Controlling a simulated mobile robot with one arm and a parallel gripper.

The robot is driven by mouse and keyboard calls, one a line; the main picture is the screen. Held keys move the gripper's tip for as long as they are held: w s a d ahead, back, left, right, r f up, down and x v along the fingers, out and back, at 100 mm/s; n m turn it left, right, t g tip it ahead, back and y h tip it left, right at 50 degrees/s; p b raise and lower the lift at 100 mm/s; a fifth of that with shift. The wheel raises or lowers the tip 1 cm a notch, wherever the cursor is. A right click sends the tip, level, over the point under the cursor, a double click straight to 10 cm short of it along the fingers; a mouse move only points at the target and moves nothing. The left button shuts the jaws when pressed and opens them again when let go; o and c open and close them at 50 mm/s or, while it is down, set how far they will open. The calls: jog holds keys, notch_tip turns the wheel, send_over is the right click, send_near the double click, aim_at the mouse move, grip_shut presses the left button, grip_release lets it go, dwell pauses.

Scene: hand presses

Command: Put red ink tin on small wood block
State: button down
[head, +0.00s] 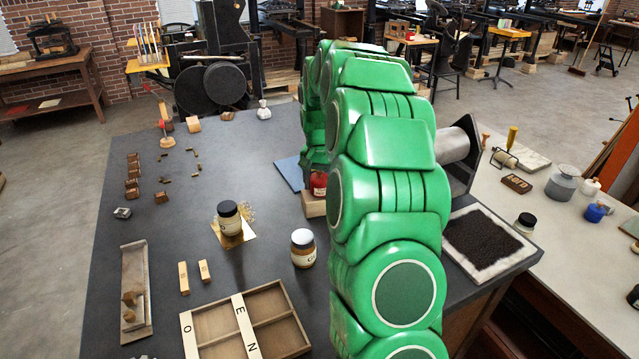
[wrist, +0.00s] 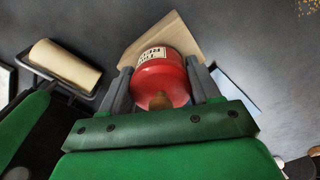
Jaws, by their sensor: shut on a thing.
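The red ink tin (wrist: 160,76) with a white label is between the two grey fingers of my gripper (wrist: 160,84) in the wrist view. My gripper is shut on it. The small wood block (wrist: 177,32), pale wood, shows just beyond and under the tin. In the head view the red tin (head: 318,184) is at the block's (head: 314,206) top, partly hidden by my green arm. The tin looks to be over the block; whether it rests on it or hangs just above, I cannot tell. The gripper itself is hidden behind my arm in the head view.
A wooden divided tray (head: 283,325) lies at the front. A blue sheet (head: 289,173) lies beside the block. A roller (wrist: 66,62) is at left in the wrist view.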

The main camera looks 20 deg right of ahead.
jog(key=shift+f, duration=0.3)
jog(key=shift+c, duration=1.2)
grip_release()
jog(key=shift+r, duration=0.1)
